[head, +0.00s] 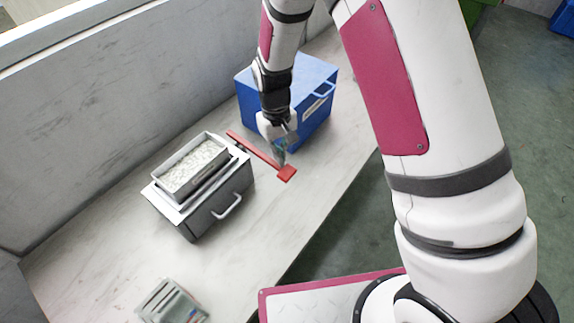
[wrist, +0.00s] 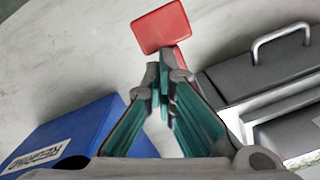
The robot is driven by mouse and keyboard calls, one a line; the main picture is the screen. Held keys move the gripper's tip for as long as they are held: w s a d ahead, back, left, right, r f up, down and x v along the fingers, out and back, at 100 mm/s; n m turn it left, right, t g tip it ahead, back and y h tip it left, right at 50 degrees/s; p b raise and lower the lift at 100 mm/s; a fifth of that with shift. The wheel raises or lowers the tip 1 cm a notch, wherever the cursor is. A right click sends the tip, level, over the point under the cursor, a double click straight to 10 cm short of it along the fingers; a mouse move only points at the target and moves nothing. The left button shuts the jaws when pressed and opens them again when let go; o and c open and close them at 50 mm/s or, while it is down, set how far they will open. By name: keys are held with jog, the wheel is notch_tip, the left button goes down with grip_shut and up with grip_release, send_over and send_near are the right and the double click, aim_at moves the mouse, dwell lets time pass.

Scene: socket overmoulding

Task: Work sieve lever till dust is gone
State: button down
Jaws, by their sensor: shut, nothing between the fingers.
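The sieve (head: 195,168) is a grey box with a tray of pale granules (head: 193,165) on top and a handled drawer (head: 229,206) in its front. Its red lever (head: 258,151) sticks out to the right and ends in a flat red paddle (head: 287,173). My gripper (head: 281,160) is shut and empty beside the lever, close to the paddle. In the wrist view the fingertips (wrist: 160,75) are together just below the red paddle (wrist: 161,27); I cannot tell whether they touch it. Most of the lever arm is hidden behind the fingers there.
A blue bin (head: 318,95) with a handle and label stands behind my gripper; it also shows in the wrist view (wrist: 65,135). A small grey device (head: 172,302) lies at the near left of the counter (head: 110,240). The wall borders the left; the counter's right edge is free.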

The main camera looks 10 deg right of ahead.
notch_tip(320, 180, up, 12)
jog(key=w, duration=0.1)
jog(key=shift+a+f, duration=0.2)
jog(key=shift+f, duration=0.05)
dwell(1.3)
jog(key=s+p, duration=0.1)
jog(key=s+f+p, duration=0.1)
jog(key=p, duration=0.1)
jog(key=s+d+p, duration=0.1)
jog(key=p, duration=0.1)
jog(key=shift+s+d+f, duration=0.1)
jog(key=shift+s+f, duration=0.05)
jog(key=shift+f, duration=0.15)
jog(key=shift+s+d+f+b, duration=0.15)
jog(key=shift+f+b, duration=0.4)
jog(key=shift+f, duration=1.2)
jog(key=shift+s+a+f+b, duration=0.15)
jog(key=shift+f+b, duration=0.4)
jog(key=shift+f, duration=1.2)
jog(key=shift+d, duration=0.1)
jog(key=shift+f, duration=0.1)
